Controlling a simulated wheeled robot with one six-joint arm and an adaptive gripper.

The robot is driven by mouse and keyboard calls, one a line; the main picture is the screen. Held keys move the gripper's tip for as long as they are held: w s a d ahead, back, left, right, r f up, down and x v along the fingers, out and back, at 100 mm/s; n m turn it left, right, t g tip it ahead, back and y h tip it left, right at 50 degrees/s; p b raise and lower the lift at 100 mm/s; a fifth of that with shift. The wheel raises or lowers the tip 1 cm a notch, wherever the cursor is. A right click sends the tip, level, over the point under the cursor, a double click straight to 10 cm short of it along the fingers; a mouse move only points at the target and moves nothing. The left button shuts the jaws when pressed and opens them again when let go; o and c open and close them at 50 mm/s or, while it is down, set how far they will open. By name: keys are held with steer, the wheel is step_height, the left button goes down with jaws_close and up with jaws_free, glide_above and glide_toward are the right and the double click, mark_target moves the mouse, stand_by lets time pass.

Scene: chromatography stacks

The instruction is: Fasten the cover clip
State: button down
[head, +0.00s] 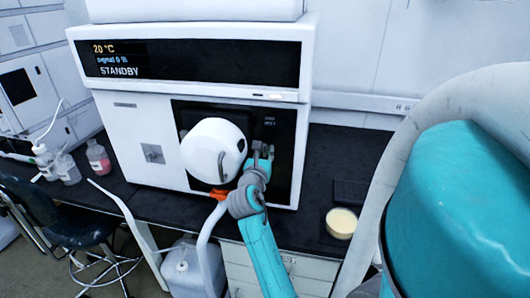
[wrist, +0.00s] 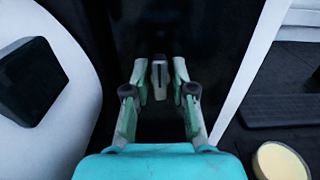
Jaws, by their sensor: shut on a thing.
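The white round cover (head: 208,152) is on the dark front panel of the instrument (head: 130,137). It has a curved handle line and a dark block at its right edge. In the wrist view the cover (wrist: 75,125) fills the left side, with the dark block (wrist: 30,80) on it. The small grey cover clip (wrist: 159,76) stands out from the black panel between my fingertips. My gripper (wrist: 160,88) is shut on the clip, right of the cover. In the head view my gripper (head: 262,152) is small and partly hides the clip.
The display above reads STANDBY. A round cream-coloured dish (head: 341,223) and a dark flat pad (head: 351,192) lie on the black bench at right. Bottles (head: 98,158) stand at left, a stool (head: 70,228) before the bench. White tubing (head: 205,240) hangs near my arm.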

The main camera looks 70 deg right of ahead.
steer(key=shift+f, duration=0.1)
steer(key=c, duration=1.2)
jaws_free()
steer(key=shift+a, duration=0.15)
steer(key=s+a, duration=0.1)
steer(key=a, duration=1)
steer(key=shift+a, duration=0.4)
